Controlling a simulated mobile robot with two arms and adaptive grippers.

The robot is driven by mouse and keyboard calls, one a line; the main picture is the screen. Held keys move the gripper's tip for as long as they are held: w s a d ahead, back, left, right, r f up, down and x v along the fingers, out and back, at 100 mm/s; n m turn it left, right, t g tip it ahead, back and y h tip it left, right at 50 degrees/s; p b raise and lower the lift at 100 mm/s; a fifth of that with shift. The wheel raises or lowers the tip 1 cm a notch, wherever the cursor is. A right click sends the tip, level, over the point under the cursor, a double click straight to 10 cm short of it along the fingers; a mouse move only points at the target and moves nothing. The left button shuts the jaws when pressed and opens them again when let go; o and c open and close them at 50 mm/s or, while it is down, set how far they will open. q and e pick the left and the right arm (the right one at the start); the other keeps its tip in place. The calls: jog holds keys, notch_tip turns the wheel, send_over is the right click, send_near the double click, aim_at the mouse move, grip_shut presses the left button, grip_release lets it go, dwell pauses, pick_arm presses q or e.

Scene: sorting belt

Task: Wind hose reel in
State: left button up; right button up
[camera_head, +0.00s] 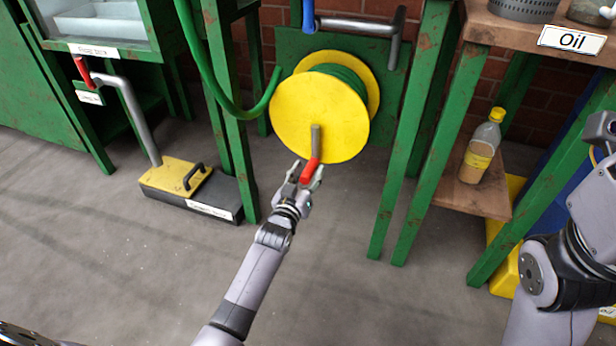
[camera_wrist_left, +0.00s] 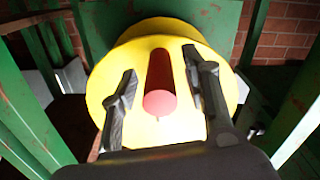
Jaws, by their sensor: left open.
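The yellow hose reel (camera_head: 314,117) is mounted on a green back plate between green posts, with green hose (camera_head: 345,77) wound behind its front disc. A grey crank arm on the disc carries a red handle (camera_head: 310,172). My left gripper (camera_head: 306,178) is at the red handle, with its fingers open. In the left wrist view the red handle (camera_wrist_left: 160,85) points toward the camera and sits between the two open fingers (camera_wrist_left: 162,98), with a gap on each side. My right arm (camera_head: 570,260) shows at the right edge, but its gripper is not clearly seen.
Green posts (camera_head: 412,140) stand close on both sides of the reel. A black and yellow box (camera_head: 190,187) with a pipe is on the floor at left. A bottle (camera_head: 481,147) stands on a wooden shelf at right, below an Oil sign (camera_head: 572,40). The floor in front is clear.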

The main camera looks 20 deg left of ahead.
pick_arm(q)
jog(key=shift+c, duration=0.2)
grip_shut()
dwell(0.4)
dwell(0.3)
